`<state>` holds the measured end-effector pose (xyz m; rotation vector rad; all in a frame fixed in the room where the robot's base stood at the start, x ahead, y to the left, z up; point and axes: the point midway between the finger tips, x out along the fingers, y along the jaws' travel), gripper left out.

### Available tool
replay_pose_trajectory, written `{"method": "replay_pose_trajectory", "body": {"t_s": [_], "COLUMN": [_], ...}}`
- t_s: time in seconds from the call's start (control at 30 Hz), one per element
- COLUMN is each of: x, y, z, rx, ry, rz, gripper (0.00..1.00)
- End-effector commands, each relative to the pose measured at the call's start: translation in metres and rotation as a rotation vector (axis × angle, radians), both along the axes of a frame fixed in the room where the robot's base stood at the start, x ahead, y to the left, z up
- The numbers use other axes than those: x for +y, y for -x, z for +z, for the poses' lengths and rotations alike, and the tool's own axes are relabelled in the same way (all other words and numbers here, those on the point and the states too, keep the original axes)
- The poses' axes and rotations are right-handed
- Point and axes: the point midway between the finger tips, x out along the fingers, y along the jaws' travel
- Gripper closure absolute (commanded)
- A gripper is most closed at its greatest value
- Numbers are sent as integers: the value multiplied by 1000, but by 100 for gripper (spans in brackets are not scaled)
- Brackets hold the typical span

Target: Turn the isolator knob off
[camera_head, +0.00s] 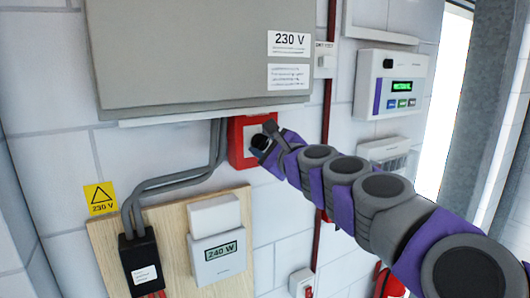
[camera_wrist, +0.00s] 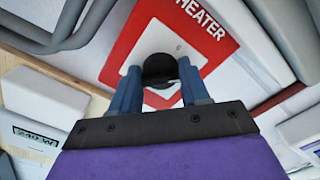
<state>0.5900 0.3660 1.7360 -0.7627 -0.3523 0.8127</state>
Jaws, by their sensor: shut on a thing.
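The isolator is a red box with a white panel (camera_head: 236,140) on the wall, below the grey 230 V cabinet. In the wrist view its red face (camera_wrist: 122,52) carries the word "HEATER". The black round knob (camera_wrist: 160,68) sits at the middle of that face. My gripper (camera_wrist: 160,88) is shut on the knob, with one blue-grey finger on each side. In the head view my gripper (camera_head: 266,142) is at the box's front and hides the knob. The exact angle of the knob is hard to read.
The grey cabinet (camera_head: 190,60) hangs just above. Grey cables (camera_head: 170,183) run down on the left to a black box (camera_head: 141,262). A wooden board holds a white meter reading 240 W (camera_head: 217,255). A purple-edged control panel (camera_head: 390,84) is at the right.

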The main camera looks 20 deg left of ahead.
Motion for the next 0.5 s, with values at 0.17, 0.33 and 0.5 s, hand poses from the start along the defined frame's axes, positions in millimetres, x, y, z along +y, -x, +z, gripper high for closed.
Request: {"method": "replay_pose_trajectory", "body": {"t_s": [0.17, 0.33, 0.5], "x": [0, 1, 0], "y": [-1, 0, 0], "z": [-7, -8, -7], "rx": [-128, -249, -363], "ry": [113, 219, 313], "rz": [0, 1, -1], "gripper": [85, 85, 85]}}
